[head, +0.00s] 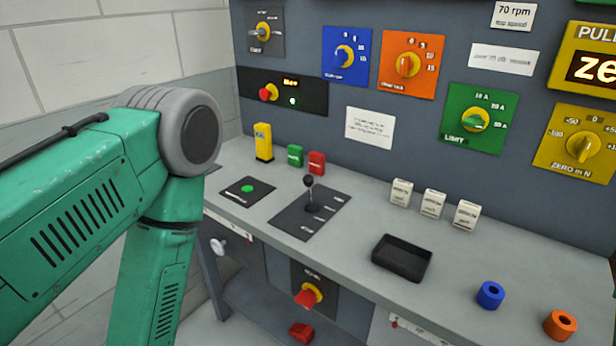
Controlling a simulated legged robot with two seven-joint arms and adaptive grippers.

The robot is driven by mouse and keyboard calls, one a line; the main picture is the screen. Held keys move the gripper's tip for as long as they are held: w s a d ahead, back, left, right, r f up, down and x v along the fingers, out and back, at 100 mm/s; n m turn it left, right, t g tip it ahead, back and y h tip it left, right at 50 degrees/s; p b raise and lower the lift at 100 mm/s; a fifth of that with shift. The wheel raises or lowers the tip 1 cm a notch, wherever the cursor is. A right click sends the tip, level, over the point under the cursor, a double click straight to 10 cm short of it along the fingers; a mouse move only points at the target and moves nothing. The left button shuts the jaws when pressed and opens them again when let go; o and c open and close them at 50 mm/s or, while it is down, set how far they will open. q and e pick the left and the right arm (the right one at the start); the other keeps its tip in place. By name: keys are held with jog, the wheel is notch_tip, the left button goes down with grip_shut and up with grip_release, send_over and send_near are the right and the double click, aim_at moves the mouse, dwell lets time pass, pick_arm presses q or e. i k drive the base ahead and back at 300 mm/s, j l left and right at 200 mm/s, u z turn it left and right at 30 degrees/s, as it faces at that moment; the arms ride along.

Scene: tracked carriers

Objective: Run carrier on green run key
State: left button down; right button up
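A small green block (295,155), possibly the green run key, stands at the back of the grey bench (345,240), between a yellow upright block (263,142) and a red block (316,163). A black plate with a round green button (247,188) lies in front of them. Beside it is a black panel with a black-knobbed lever (309,193), which stands nearly upright. I cannot tell which thing is the carrier. My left arm's green links fill the left side, but its gripper is out of frame. My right gripper is not in view.
Several white blocks (433,203) stand behind the tray. Coloured knob panels (408,64) cover the wall. A red-handled switch (309,294) is below the bench.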

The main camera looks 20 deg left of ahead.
aim_at(248, 190)
jog(key=i+j+z, duration=0.1)
jog(key=j+z, duration=0.2)
jog(key=j, duration=1)
jog(key=j+z, duration=0.3)
jog(key=j, duration=1)
